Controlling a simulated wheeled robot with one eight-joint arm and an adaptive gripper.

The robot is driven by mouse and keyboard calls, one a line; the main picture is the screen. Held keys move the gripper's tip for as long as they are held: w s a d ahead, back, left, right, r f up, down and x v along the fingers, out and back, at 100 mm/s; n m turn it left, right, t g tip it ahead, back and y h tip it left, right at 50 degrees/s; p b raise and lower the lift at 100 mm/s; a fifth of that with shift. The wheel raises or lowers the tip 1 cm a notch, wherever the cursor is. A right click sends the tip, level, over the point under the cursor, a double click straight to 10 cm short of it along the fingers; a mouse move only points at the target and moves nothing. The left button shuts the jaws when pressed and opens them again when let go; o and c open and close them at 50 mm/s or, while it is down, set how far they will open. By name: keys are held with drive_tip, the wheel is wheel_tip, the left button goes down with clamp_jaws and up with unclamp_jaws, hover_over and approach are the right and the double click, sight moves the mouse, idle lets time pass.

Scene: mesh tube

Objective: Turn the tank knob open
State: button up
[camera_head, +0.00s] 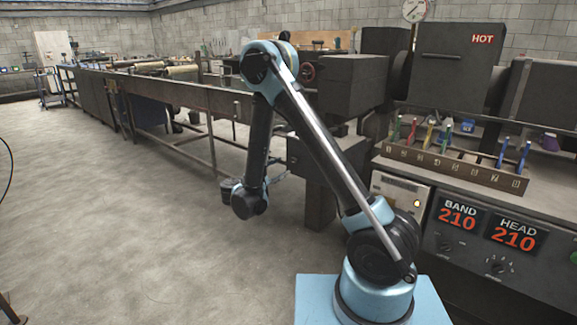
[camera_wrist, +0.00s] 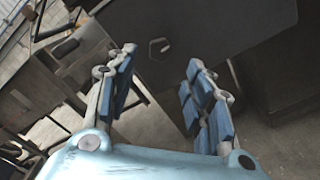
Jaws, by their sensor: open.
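My gripper (camera_wrist: 163,100) shows in the wrist view with its two blue-padded fingers spread apart and nothing between them. In the head view my arm bends up and then down, and I cannot make out the fingers clearly. I cannot say for sure which part is the tank knob. A small reddish round handwheel (camera_head: 308,72) sits by the dark machine block, behind my arm's upper bend.
A control panel with red displays (camera_head: 513,234) and black dials (camera_head: 498,266) stands at the right. Above it is a rack of coloured-handled levers (camera_head: 455,167). A long metal trough (camera_head: 180,93) runs to the back left. The concrete floor (camera_head: 110,220) at left is clear.

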sight(291, 162)
drive_tip(key=x, duration=0.7)
drive_tip(key=shift+w+d, duration=0.1)
drive_tip(key=c, duration=1)
